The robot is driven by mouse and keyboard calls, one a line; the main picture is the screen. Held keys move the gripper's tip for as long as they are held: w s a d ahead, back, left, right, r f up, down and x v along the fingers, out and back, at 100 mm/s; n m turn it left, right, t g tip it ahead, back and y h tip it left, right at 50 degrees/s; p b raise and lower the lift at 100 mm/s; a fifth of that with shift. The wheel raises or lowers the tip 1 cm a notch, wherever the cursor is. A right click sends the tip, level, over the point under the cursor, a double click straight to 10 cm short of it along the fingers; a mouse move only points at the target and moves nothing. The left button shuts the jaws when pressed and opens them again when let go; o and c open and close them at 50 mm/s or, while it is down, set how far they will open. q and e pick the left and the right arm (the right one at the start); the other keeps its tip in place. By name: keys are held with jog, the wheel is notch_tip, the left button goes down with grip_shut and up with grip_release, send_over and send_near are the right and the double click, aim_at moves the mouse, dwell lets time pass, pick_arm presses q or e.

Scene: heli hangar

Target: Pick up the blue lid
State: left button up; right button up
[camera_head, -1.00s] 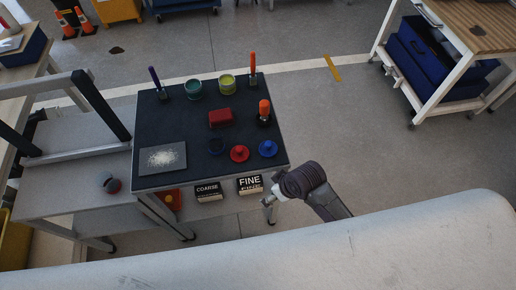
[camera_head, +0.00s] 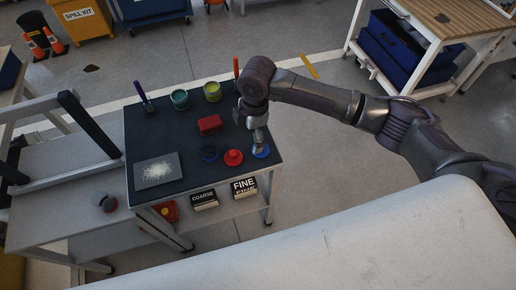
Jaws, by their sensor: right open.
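The blue lid (camera_head: 262,153) lies near the right front corner of the dark-topped cart (camera_head: 190,187). My right gripper (camera_head: 259,146) points down right above it and covers part of it. The gripper is open; whether its fingers touch the lid I cannot tell. A red lid (camera_head: 233,157) sits just left of the blue one, and a dark lid (camera_head: 209,153) sits further left. My left gripper is not in view.
A red block (camera_head: 209,124), a teal jar (camera_head: 180,98), a yellow-green jar (camera_head: 212,91) and a purple-handled tool (camera_head: 139,91) stand further back. A grey sheet with pale powder (camera_head: 157,170) lies at left. A white surface (camera_head: 330,245) fills the foreground.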

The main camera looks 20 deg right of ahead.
notch_tip(320, 180, up, 3)
jog(key=h, duration=0.1)
send_over(266, 149)
jog(key=w+a, duration=0.1)
jog(key=shift+n, duration=0.4)
notch_tip(266, 149, down, 8)
jog(key=shift+a+f+p, duration=0.1)
jog(key=shift+a+p, duration=0.05)
jog(key=shift+p, duration=0.35)
jog(key=shift+s+a+f+p, duration=0.15)
jog(key=shift+f+p, duration=0.2)
jog(key=shift+f, duration=1)
jog(key=shift+s+f+p, duration=0.15)
jog(key=shift+f+p, duration=0.15)
jog(key=shift+f, duration=1)
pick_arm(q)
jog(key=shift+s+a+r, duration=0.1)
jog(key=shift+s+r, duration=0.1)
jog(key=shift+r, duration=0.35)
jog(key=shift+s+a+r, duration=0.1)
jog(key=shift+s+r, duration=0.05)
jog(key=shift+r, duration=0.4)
pick_arm(e)
jog(key=c, duration=0.9)
